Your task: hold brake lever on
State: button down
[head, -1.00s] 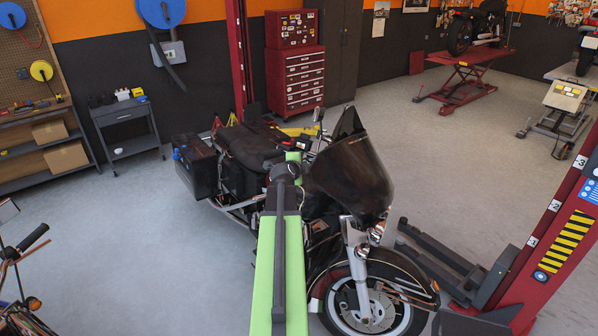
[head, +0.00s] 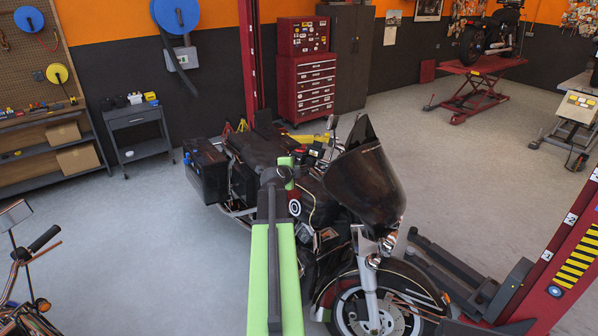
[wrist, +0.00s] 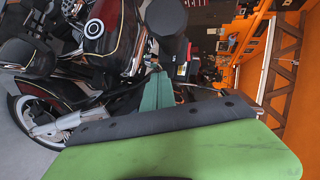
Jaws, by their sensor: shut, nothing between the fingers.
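A dark touring motorcycle with a tall black windshield (head: 362,187) stands in the middle of the head view, front wheel to the lower right. My green and grey arm reaches toward it. The arm's far end is over the motorcycle's tank and seat area in the picture; I cannot tell if it touches. In the wrist view, turned sideways, my gripper (wrist: 157,92) shows as a narrow teal-green wedge, shut and empty, in front of the dark motorcycle parts. The brake lever cannot be made out in either view; the handlebar area is dark and partly hidden by the windshield.
A red lift post (head: 570,262) with dark lift arms (head: 450,265) stands close to the front wheel at the right. Another motorcycle's handlebar (head: 44,238) is at the left edge. A red tool chest (head: 306,88) stands behind. Grey floor is open at the left and back right.

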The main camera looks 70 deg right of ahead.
jog(key=r+p+v, duration=0.1)
jog(key=p+v, duration=0.4)
jog(key=v, duration=0.6)
jog(key=shift+s+p, duration=0.3)
jog(key=shift+p, duration=0.05)
